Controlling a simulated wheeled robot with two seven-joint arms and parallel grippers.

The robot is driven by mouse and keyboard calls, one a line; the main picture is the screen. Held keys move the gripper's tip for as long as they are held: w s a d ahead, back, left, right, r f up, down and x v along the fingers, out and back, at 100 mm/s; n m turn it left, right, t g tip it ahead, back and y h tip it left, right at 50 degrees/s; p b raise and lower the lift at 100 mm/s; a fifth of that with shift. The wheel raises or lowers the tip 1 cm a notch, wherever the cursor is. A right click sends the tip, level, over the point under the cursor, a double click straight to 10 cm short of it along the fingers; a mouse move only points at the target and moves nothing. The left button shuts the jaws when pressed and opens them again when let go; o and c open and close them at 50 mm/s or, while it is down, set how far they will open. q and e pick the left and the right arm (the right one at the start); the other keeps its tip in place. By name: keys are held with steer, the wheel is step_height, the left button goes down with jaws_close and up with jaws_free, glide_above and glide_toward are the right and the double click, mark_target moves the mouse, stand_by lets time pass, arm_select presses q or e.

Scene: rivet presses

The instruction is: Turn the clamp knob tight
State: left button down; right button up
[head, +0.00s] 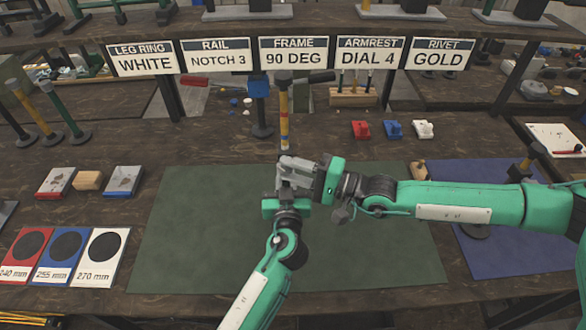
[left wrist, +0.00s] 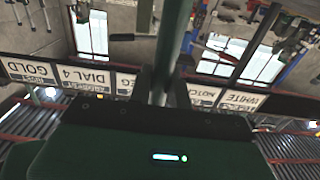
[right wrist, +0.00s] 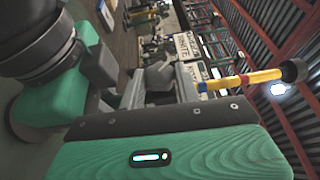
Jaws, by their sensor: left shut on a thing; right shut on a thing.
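A post stands upright at the middle of the table. Its yellow upper tube (head: 283,112) has a dark cap and a red band; its lower part is hidden behind my grippers. The yellow tube also shows in the right wrist view (right wrist: 245,80). In the left wrist view my left gripper (left wrist: 163,92) is shut on a dark green tube (left wrist: 167,50). My right gripper (head: 290,172) comes in from the right just above the left one. It is shut on a small grey piece (right wrist: 160,75), perhaps the clamp knob, largely hidden by the fingers.
The green mat (head: 190,230) is clear around my arms; a blue mat (head: 520,250) lies right. Small red (head: 360,130), blue and white parts lie behind right. Sign cards (head: 293,53) hang along the shelf.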

steer(key=shift+w+d, duration=0.2)
steer(key=shift+w, duration=0.05)
steer(key=o, duration=1)
steer(key=shift+s+a, duration=0.1)
steer(key=shift+a, duration=0.05)
steer(key=shift+h, duration=0.3)
steer(key=shift+s+a+r+n+g+h, duration=0.2)
steer(key=shift+s+a+n+g+h, duration=0.1)
steer(key=shift+a+n+g+h, duration=0.15)
steer(key=shift+d+h, duration=0.1)
steer(key=shift+h, duration=0.25)
